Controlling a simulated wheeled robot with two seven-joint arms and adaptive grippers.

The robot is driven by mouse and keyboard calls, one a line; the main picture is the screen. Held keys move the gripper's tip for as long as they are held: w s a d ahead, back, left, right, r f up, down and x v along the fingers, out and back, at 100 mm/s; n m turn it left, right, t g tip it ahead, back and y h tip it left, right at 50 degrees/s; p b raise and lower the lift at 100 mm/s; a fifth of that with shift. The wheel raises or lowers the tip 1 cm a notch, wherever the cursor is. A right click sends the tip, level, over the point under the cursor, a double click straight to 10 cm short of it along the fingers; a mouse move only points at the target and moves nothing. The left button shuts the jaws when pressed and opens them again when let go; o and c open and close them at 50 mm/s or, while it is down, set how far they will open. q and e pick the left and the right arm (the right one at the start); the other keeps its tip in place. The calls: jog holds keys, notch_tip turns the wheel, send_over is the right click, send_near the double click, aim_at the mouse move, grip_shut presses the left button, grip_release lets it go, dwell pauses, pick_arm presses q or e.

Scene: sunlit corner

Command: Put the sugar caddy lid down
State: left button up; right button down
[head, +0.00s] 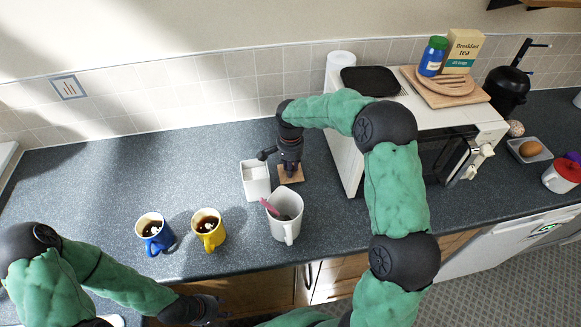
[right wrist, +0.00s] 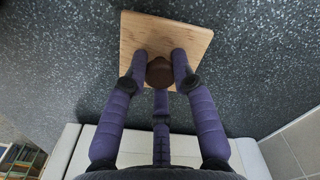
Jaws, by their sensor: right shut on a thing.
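The sugar caddy lid is a square wooden plate (head: 298,178) with a dark brown knob. In the right wrist view the lid (right wrist: 140,32) lies flat, with the speckled counter around it. My right gripper (head: 288,168) is shut on the knob (right wrist: 160,72), its purple fingers around it. The lid is level and at or very near the counter; I cannot tell whether it touches. The white square sugar caddy (head: 256,187) stands uncovered just left of the lid, with white contents. My left gripper (head: 212,310) is low at the counter's front edge, its fingers unclear.
A white jug (head: 284,230) with a pink utensil stands in front of the lid. A yellow mug (head: 209,238) and a blue mug (head: 157,243) with dark drinks stand to the left. The white microwave (head: 345,150) is close on the right. The counter behind the caddy is clear.

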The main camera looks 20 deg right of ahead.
jog(key=shift+f, duration=0.1)
jog(key=c, duration=1)
grip_release()
notch_tip(320, 180, up, 12)
jog(key=shift+r+p, duration=0.15)
jog(key=shift+p, duration=1)
